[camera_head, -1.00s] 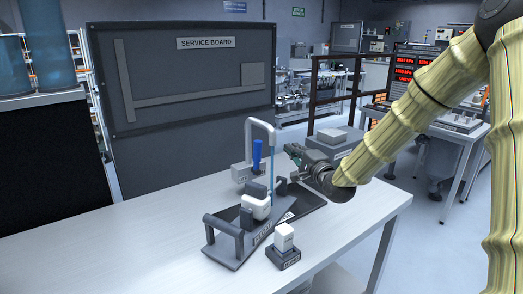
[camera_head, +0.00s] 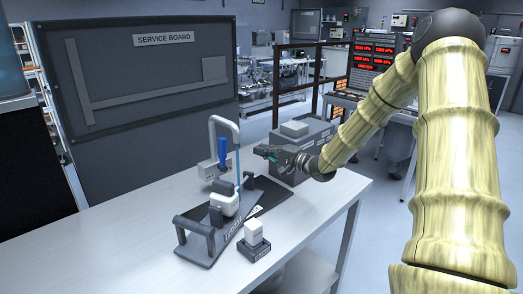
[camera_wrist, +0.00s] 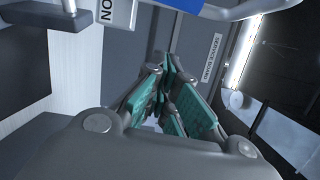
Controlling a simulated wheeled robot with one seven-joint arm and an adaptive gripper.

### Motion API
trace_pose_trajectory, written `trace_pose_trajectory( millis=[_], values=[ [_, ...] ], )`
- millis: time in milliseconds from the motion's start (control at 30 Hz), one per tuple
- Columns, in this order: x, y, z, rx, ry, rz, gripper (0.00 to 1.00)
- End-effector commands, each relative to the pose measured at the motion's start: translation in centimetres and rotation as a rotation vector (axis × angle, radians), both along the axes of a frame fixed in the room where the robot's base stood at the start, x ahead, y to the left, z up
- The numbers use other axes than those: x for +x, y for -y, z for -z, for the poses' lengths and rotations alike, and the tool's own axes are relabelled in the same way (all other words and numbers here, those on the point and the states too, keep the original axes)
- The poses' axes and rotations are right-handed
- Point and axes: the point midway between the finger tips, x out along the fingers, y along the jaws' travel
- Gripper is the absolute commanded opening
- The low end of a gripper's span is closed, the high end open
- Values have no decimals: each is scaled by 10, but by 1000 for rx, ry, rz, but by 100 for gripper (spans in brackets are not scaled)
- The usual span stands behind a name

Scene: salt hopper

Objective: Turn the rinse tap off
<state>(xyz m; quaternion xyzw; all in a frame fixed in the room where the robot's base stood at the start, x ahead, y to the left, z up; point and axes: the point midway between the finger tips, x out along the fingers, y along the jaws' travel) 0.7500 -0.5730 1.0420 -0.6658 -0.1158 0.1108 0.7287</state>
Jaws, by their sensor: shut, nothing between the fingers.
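The rinse tap (camera_head: 212,170) stands at the back of the table, with a grey hooked spout (camera_head: 224,118) and an upright blue lever (camera_head: 222,152). A thin blue stream (camera_head: 238,166) hangs from the spout towards a white rounded piece (camera_head: 224,200) below. My gripper (camera_head: 262,151) is right of the spout, apart from it, with its fingers pointing left. In the wrist view, the closed teal-padded fingers (camera_wrist: 168,92) hold nothing. A blue part, likely the lever (camera_wrist: 182,3), and a lettered grey block (camera_wrist: 115,12) show at the top edge.
A dark tray with handles (camera_head: 262,205) lies below the tap. A white block on a dark stand (camera_head: 254,240) is in front. A grey box (camera_head: 303,150) stands behind my gripper. The service board (camera_head: 150,100) rises behind the table. The table's left part (camera_head: 120,240) is clear.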

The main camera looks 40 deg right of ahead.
Motion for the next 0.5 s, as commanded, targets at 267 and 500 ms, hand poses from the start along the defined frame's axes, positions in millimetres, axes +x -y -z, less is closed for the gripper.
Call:
trace_pose_trajectory(
  millis=[267, 500],
  values=[
    [40, -15, -1, -3, -1, -2, 0],
    [68, -24, -2, -1, 0, -2, 0]
  ],
)
